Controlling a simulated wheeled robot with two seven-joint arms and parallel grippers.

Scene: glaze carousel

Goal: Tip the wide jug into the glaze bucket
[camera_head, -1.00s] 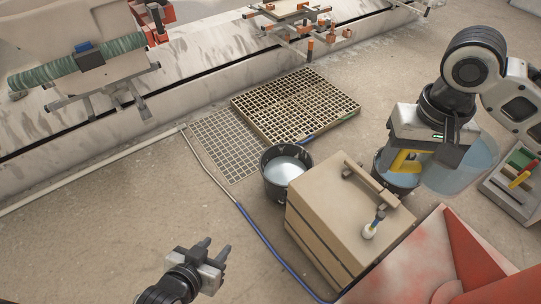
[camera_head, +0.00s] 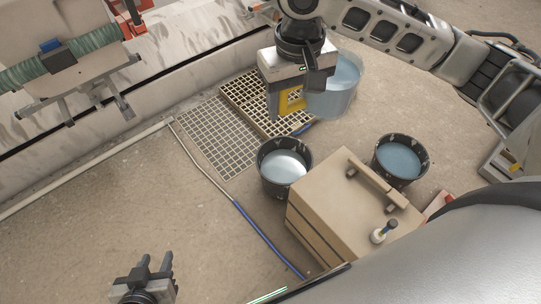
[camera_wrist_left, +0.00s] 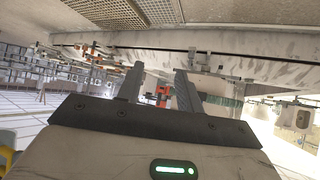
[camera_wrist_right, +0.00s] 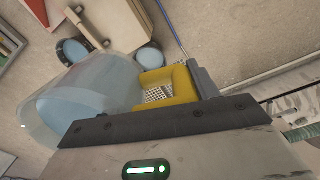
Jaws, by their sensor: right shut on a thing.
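The wide jug (camera_head: 338,88) is clear, pale blue, with a yellow handle (camera_head: 291,101). My right gripper (camera_head: 288,92) is shut on the handle and holds the jug in the air, roughly upright, beyond the buckets. The right wrist view shows the jug (camera_wrist_right: 75,105) and its yellow handle (camera_wrist_right: 178,82) close up. A black bucket (camera_head: 284,166) with pale liquid stands left of the tan cabinet; a second black bucket (camera_head: 400,160) with bluer liquid stands right of it. My left gripper (camera_head: 155,265) is open and empty, low at the left; its fingers are apart in the left wrist view (camera_wrist_left: 157,85).
The tan cabinet (camera_head: 325,222), with a bar handle and small bottle (camera_head: 383,233) on top, stands between the buckets. Floor gratings (camera_head: 215,135) lie behind the pale bucket. A blue hose (camera_head: 262,237) crosses the floor. Open floor lies at left.

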